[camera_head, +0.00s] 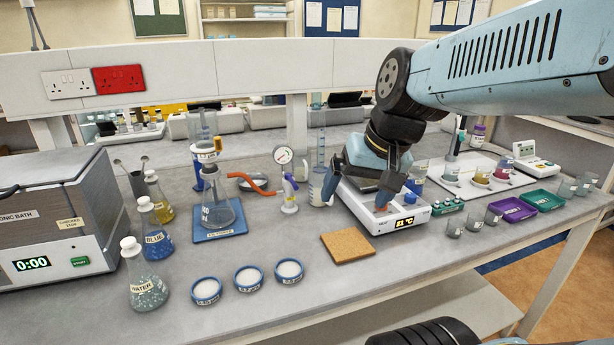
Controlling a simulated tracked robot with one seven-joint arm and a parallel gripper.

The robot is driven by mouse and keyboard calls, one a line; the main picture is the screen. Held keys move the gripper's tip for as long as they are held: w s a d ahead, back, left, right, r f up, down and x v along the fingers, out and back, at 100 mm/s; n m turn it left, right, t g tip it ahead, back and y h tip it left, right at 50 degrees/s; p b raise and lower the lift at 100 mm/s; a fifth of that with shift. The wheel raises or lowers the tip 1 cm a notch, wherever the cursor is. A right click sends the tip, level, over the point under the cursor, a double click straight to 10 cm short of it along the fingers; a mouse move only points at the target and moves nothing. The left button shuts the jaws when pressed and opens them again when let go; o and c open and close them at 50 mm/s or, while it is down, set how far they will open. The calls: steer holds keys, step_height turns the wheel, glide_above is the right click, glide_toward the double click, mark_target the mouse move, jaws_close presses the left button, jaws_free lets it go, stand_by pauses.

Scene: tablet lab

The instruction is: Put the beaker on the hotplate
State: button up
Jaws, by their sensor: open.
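The hotplate (413,213) is a white box with a lit display reading about 21 °C, standing right of centre on the bench. My gripper (357,194) is over the hotplate with its jaws open, and it hides much of the top. A clear beaker with blue contents (418,172) shows just right of and behind my gripper, partly covered by it. I cannot tell whether it stands on the hotplate or behind it. No object shows clearly between the jaws. Small clear glasses (455,228) stand on the bench right of the hotplate.
A cork mat (351,246) lies in front. Three round dishes (247,278), labelled flasks (147,287) and a flask on a blue pad (219,233) are to the left.

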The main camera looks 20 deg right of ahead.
steer(key=shift+s+r+n+t+h, duration=0.35)
steer(key=shift+r+n+h, duration=0.1)
steer(key=shift+r+n, duration=0.15)
steer(key=shift+s+r+n+t+h, duration=0.2)
steer(key=shift+r+n+t+h, duration=0.2)
steer(key=shift+r+n, duration=0.2)
steer(key=shift+f, duration=0.1)
